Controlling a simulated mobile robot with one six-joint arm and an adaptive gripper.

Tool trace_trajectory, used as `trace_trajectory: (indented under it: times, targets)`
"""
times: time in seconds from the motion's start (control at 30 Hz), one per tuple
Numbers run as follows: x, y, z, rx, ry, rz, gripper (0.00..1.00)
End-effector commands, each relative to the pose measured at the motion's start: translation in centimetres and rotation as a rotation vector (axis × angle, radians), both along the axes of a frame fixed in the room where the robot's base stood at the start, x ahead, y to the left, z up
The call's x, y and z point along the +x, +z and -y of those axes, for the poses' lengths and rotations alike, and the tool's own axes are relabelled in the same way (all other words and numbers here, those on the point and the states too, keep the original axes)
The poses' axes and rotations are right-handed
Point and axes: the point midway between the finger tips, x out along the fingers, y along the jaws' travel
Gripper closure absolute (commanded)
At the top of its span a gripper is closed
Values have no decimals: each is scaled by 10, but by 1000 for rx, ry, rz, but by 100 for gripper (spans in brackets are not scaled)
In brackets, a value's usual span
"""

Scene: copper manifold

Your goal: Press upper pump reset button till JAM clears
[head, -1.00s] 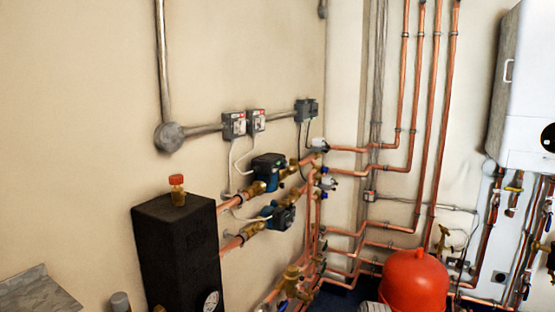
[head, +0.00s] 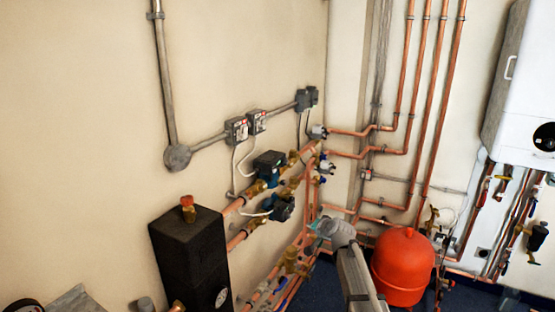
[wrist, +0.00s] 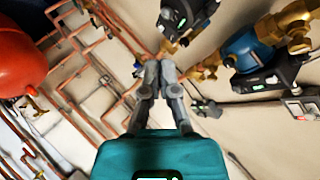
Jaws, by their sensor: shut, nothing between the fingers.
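The upper pump (head: 269,165), blue with a dark control face, sits on a copper pipe on the left wall; the lower pump (head: 281,208) is just below it. The wrist view is upside down relative to the room, so the upper pump appears at right (wrist: 258,62) and the lower pump at top centre (wrist: 183,18). Small green lights show on their faces; the reset button and any JAM text are too small to make out. My gripper (wrist: 160,65) is shut and empty, apart from both pumps. In the head view my arm reaches up at lower centre right, fingers indistinct.
A black insulated box (head: 190,255) with a red-capped valve (head: 188,205) stands left of the pumps. Switch boxes (head: 246,126) with hanging cables are above them. Copper pipes run below and right. A red vessel (head: 404,265) stands close to the right of my arm.

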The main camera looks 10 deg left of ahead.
Motion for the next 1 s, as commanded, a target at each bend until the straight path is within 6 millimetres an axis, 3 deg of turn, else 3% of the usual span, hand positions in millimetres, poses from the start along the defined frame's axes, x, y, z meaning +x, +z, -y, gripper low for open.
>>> trace_trajectory:
  times: [0.03,0.1,0.3,0.43,0.63,1.0]
  targets:
    - [12,26,-6,28,-14,20,100]
    - [24,47,-13,67,-36,47,100]
    - [55,101,-26,173,-102,117,100]
    - [69,126,-33,227,-137,149,100]
    - [79,143,-36,270,-167,173,100]
    - [81,144,-36,276,-173,178,100]
